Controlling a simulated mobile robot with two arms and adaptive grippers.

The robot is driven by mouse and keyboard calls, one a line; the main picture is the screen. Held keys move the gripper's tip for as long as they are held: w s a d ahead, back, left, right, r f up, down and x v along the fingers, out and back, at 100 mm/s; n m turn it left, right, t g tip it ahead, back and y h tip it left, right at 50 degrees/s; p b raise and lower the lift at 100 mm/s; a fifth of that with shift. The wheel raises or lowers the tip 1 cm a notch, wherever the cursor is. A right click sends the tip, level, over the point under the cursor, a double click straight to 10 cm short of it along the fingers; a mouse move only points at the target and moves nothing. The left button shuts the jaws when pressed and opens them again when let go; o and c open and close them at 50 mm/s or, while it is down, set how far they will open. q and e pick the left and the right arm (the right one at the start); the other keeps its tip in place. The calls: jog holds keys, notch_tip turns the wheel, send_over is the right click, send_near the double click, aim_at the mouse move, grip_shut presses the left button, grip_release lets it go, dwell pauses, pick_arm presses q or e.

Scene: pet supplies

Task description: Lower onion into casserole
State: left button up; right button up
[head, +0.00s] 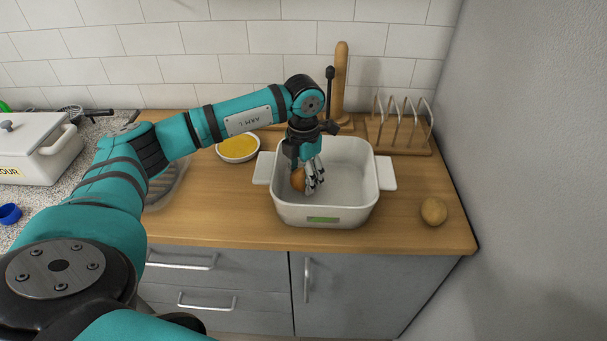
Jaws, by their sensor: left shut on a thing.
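The casserole (361,165) is a white, deep, rounded-square dish with side handles and a green label on its front wall. It stands on the wooden counter. My left gripper (306,182) points down inside the casserole's outline, toward its left side. It is shut on the onion (298,179), a brown round thing partly hidden by the fingers. I cannot tell whether the onion touches the casserole's floor. My right gripper is not in view.
A potato-like brown thing (433,211) lies on the counter to the right. A bowl of yellow food (238,147) is behind left, and a wooden rack (403,135) behind right. A white flour container (35,149) and a blue cup (9,214) are at far left.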

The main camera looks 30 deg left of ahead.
pick_arm(q)
jog(key=shift+f+b, duration=0.8)
jog(key=shift+f, duration=0.35)
dwell(0.4)
jog(key=o, duration=1.3)
notch_tip(320, 180, up, 12)
